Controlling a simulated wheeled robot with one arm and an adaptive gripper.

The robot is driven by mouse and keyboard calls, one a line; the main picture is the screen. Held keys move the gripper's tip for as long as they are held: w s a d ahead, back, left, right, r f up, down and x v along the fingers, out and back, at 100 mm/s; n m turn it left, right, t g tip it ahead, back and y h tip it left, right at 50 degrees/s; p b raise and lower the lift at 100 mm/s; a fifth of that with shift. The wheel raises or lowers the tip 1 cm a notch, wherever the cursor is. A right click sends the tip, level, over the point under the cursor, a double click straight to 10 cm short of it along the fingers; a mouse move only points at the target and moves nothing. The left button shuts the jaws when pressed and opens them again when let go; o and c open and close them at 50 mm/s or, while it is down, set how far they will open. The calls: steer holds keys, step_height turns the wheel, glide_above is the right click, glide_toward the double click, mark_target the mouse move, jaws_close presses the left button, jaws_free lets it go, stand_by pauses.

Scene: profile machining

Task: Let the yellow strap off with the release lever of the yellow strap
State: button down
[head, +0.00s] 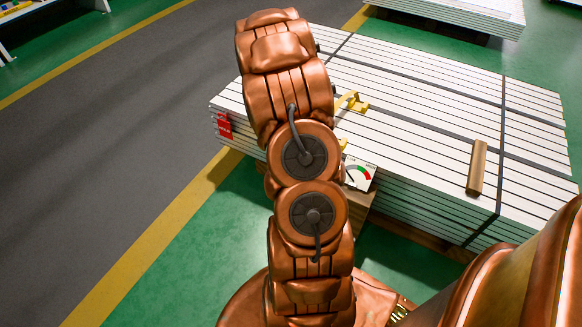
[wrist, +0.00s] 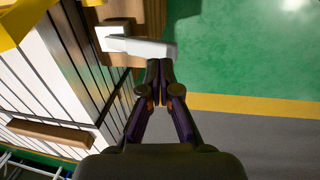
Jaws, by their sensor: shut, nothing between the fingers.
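In the wrist view my gripper (wrist: 160,66) has its fingertips together, with nothing seen between them. The tips are close to a pale grey bar-shaped piece (wrist: 142,47) that juts from a wooden block (wrist: 125,27); I cannot tell whether they touch it, or whether it is the release lever. A yellow part (wrist: 20,22) fills the upper left corner. In the head view a yellow bracket-like piece (head: 353,102) shows on the stack of white profiles (head: 420,100), with another bit of yellow (head: 343,144) below it. My arm hides my gripper and part of this area there.
A gauge with a red and green dial (head: 360,175) stands at the stack's near side. A wooden bar (head: 477,167) lies on top, near a dark strap (head: 501,140). A red label (head: 224,125) marks the left corner. Green floor and a grey lane (head: 110,120) lie left.

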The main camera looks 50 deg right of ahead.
step_height(320, 180, up, 7)
steer(key=p, duration=0.1)
steer(key=shift+a, duration=0.4)
stand_by(0.3)
